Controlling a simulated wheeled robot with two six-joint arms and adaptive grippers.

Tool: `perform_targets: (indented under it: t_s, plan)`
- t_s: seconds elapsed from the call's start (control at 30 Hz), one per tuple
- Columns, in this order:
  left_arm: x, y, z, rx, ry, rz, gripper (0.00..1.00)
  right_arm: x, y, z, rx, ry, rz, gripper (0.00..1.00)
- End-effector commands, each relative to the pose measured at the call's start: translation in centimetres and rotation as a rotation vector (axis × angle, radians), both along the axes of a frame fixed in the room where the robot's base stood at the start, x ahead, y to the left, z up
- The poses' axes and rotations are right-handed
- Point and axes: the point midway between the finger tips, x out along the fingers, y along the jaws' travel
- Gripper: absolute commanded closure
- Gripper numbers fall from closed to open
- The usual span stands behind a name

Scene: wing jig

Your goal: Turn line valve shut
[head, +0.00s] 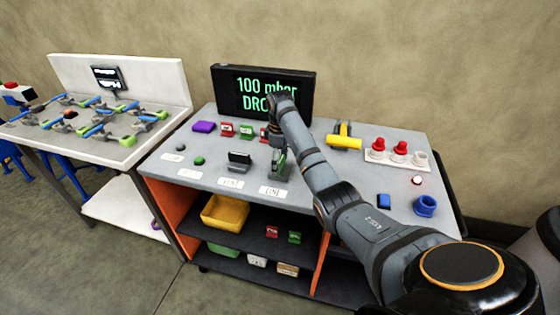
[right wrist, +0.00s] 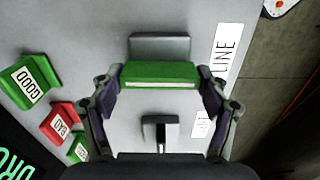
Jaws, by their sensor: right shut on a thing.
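The line valve has a green bar handle (right wrist: 160,72) in the right wrist view, beside the white LINE label (right wrist: 226,50). A grey block (right wrist: 160,46) shows just beyond the handle. My right gripper (right wrist: 161,84) has one finger at each end of the green bar and is shut on it. In the head view my right gripper (head: 278,165) reaches down to the bench behind the LINE label (head: 276,191), and hides most of the valve. My left gripper is not in view.
A second valve with a dark handle (head: 239,157) stands just left of my gripper. A black display (head: 228,96) at the back reads "100 mbar", its second line partly covered by my arm. Red and green blocks (head: 227,129), a yellow T-shaped piece (head: 344,141) and a blue cup (head: 425,206) are on the bench.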

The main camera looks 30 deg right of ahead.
Motion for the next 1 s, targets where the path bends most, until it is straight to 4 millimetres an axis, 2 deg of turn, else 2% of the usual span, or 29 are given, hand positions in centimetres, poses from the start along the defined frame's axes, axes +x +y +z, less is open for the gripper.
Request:
perform_targets:
  t_s: [0.27, 0.5, 1.0]
  plan:
    - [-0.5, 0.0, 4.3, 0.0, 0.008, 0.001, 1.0, -0.1, 0.1, 0.8, 0.001, 0.005, -0.17, 0.56]
    - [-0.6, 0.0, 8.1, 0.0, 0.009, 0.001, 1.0, -0.1, 0.0, 0.8, 0.0, 0.005, -0.395, 0.56]
    - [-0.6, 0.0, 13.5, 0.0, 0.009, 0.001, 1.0, -0.1, 0.1, 0.4, 0.0, 0.003, -0.869, 0.56]
